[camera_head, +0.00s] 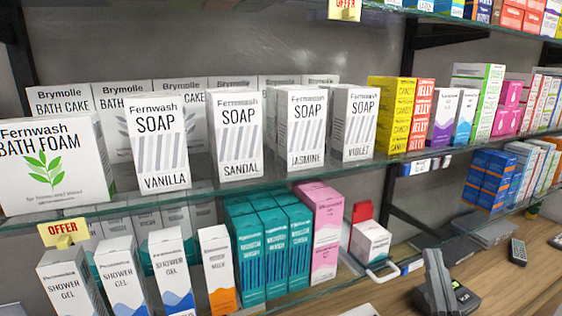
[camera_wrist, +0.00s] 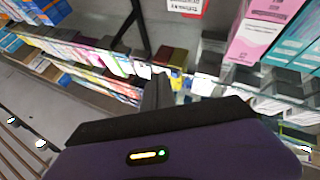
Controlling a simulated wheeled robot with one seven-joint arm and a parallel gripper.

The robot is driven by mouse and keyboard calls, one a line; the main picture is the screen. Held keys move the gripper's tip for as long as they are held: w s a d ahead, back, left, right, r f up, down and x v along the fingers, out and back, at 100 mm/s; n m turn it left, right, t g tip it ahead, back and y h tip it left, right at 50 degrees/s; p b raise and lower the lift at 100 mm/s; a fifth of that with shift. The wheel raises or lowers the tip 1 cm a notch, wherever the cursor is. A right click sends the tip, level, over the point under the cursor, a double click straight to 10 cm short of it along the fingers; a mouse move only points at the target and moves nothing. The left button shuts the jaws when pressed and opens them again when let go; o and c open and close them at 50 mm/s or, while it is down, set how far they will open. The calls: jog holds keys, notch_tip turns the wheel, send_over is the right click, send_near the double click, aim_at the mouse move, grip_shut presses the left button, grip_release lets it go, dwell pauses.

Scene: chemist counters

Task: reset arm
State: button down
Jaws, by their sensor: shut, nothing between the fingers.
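My gripper (camera_wrist: 157,92) shows only in the wrist view, as a dark finger shape rising above a wide black and purple housing with a small lit indicator. The fingers are together with nothing seen between them. Shelves of boxed goods lie beyond it, apart from the fingertips as far as I can tell. The head view shows no part of my arm or gripper.
A glass shelf (camera_head: 270,183) holds Fernwash soap boxes (camera_head: 238,137) and a bath foam box (camera_head: 55,163). Teal boxes (camera_head: 248,255) and a pink box (camera_head: 327,225) stand below. A dark desk device (camera_head: 436,283) sits on the wooden counter (camera_head: 395,289).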

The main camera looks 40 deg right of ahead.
jog(key=s+a+f+n+y, duration=0.25)
jog(key=a+f+y, duration=0.45)
jog(key=a+f, duration=0.5)
jog(key=s+a+f+n+g+y+b, duration=0.2)
jog(key=s+a+f+n+g+y, duration=0.2)
jog(key=s+a+f+y, duration=0.4)
jog(key=s+a+f, duration=0.2)
jog(key=s+a, duration=0.1)
jog(key=a, duration=0.1)
jog(key=shift+s+a+y, duration=0.15)
jog(key=shift+s+y, duration=0.15)
jog(key=shift+y, duration=0.1)
